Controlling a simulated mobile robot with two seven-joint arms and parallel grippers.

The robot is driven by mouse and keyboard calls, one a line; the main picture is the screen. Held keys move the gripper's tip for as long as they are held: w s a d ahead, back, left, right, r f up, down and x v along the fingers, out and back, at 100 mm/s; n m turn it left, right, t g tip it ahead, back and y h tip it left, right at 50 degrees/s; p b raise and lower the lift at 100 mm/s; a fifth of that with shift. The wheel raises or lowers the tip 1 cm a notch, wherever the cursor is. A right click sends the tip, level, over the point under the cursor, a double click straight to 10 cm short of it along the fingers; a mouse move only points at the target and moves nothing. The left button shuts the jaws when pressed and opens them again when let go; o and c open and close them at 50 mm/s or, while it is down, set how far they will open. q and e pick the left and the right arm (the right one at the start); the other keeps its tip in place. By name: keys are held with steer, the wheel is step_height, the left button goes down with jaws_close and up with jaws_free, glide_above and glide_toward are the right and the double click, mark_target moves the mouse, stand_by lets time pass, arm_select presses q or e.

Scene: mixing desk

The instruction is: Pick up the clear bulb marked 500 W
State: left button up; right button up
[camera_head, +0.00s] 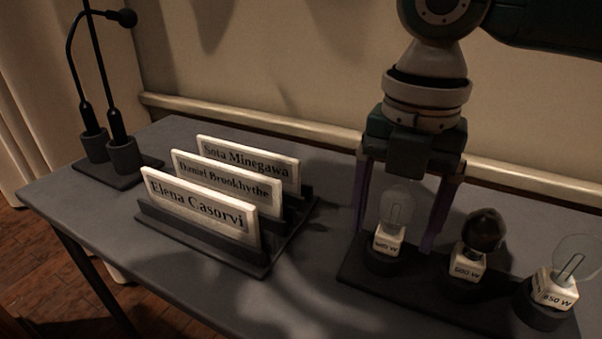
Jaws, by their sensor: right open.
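The clear bulb (397,208) at the left end of the dark bulb holder (402,304) stands upright on a white base; its label is small and seems to read 500 W. My right gripper (394,240) points down over this bulb. It is open, with one purple finger on each side of the glass. I cannot tell whether the fingers touch the bulb. A dark bulb (484,230) stands in the middle, its label seemingly 500 W or 600 W. Another clear bulb (577,259) stands at the right end, its label ending in 50 W. My left gripper is not in view.
A rack with three name plates (200,212) stands left of the bulb holder on the grey desk (95,215). Two black gooseneck microphones (122,155) stand at the back left. The wall is close behind. The desk's front left is clear.

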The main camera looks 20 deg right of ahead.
steer(key=shift+c, duration=0.3)
jaws_close()
stand_by(0.4)
